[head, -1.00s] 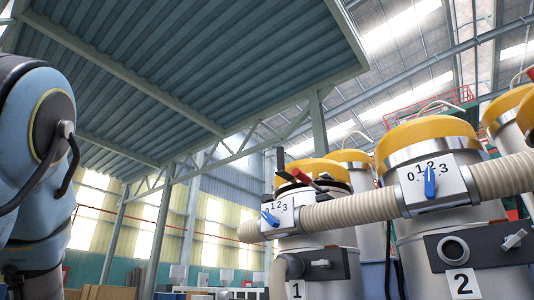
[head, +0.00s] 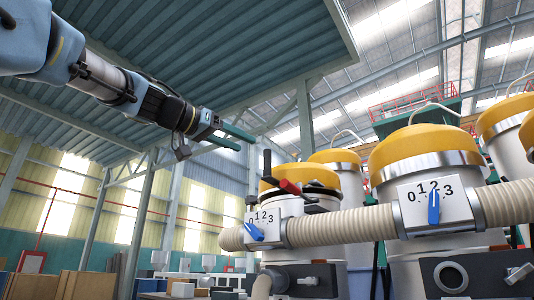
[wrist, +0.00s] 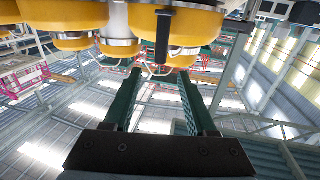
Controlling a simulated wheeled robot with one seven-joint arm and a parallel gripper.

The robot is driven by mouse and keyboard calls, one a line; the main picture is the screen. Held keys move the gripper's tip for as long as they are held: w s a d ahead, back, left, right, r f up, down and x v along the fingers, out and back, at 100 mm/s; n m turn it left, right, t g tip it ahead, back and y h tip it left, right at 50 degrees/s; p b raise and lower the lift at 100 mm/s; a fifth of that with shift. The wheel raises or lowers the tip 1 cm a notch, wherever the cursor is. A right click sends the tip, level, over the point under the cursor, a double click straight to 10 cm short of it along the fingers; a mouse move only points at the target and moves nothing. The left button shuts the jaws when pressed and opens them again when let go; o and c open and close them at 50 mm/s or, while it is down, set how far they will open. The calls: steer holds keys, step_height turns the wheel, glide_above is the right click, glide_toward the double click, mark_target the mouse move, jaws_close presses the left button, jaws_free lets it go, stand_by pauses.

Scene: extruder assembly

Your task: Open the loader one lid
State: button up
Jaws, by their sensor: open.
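Loader one (head: 283,228) stands left of the larger loader in the head view, with a white 0-to-3 dial plate and blue knob (head: 254,232) on its front. Its yellow lid (head: 283,176) sits on top and looks closed. A black upright lever with a red part (head: 289,187) is at the lid's front. My gripper (head: 246,140) is open and empty, up and to the left of the lid, apart from it. In the wrist view my gripper (wrist: 159,76) has its green fingers spread, with a yellow lid and black bar (wrist: 162,37) beyond them, seen upside down.
The larger loader (head: 425,200) stands to the right, joined to loader one by a beige ribbed hose (head: 340,225). More yellow-lidded loaders stand behind. A ribbed overhead roof on posts (head: 305,118) is above. Open air lies between my gripper and the lid.

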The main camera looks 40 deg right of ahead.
steer(key=p, duration=0.5)
glide_above(267, 177)
steer(key=shift+w+a, duration=0.1)
steer(key=shift+w, duration=0.35)
steer(key=shift+d+f, duration=0.1)
steer(key=shift+d, duration=0.5)
steer(key=shift+c, duration=0.4)
jaws_close()
